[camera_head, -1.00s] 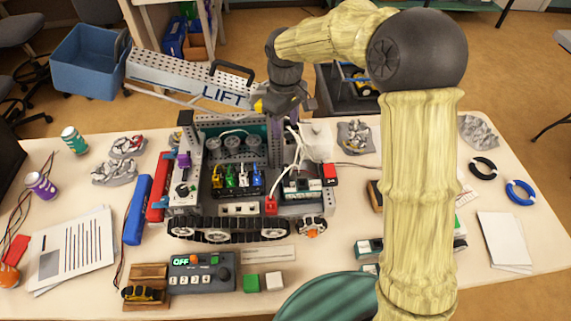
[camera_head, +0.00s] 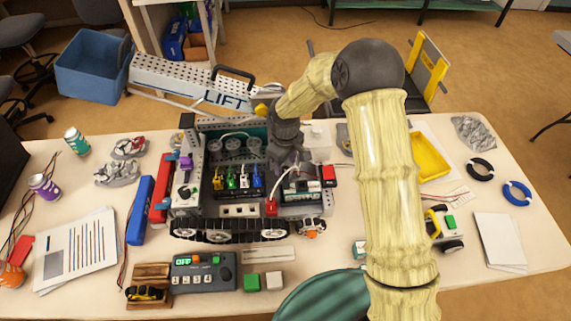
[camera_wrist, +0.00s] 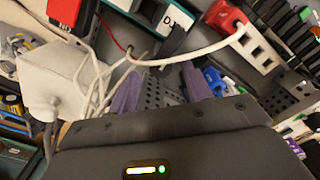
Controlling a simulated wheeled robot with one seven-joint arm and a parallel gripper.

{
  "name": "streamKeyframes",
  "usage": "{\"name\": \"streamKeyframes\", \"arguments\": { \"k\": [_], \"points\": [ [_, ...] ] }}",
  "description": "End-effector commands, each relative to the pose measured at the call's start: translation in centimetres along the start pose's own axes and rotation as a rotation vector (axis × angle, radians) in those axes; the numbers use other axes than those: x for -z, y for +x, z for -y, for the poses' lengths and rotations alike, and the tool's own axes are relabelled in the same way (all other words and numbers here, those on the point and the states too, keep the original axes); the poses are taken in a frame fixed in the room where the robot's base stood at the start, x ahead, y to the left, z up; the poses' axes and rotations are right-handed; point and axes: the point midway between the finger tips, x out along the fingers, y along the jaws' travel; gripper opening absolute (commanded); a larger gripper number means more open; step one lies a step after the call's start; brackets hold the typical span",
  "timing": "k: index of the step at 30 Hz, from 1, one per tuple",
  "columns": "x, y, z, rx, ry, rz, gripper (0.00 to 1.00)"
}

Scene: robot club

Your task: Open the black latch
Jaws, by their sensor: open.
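A dark strap-like piece (camera_wrist: 174,42), which may be the black latch, stands beside the white and teal labelled box (camera_wrist: 150,12) in the wrist view. In the head view that box (camera_head: 303,190) sits at the right side of the tracked robot (camera_head: 230,228); I cannot make out the latch there. My gripper (camera_wrist: 160,90) is open, its purple fingers apart above a perforated grey plate, with nothing clearly held. In the head view my gripper (camera_head: 289,158) is low over the robot's right half, its fingertips mostly hidden.
A white cable (camera_wrist: 190,56) crosses close in front of my fingers. A white box (camera_wrist: 50,82) with cables stands to their left. A red plug (camera_wrist: 226,16) sits beyond. In the head view, the LIFT beam (camera_head: 195,82) rises behind the robot, and a control box (camera_head: 203,272) lies in front.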

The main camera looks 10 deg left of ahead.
Motion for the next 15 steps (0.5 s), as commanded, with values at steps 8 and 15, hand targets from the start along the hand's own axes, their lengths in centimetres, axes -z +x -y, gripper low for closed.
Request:
{"name": "streamKeyframes", "arguments": {
  "k": [8,15],
  "points": [
    [0.0,1.9,0.0,-0.001,-0.001,0.000,0.50],
    [0.0,1.9,0.0,-0.001,-0.001,0.000,0.42]
  ]
}}
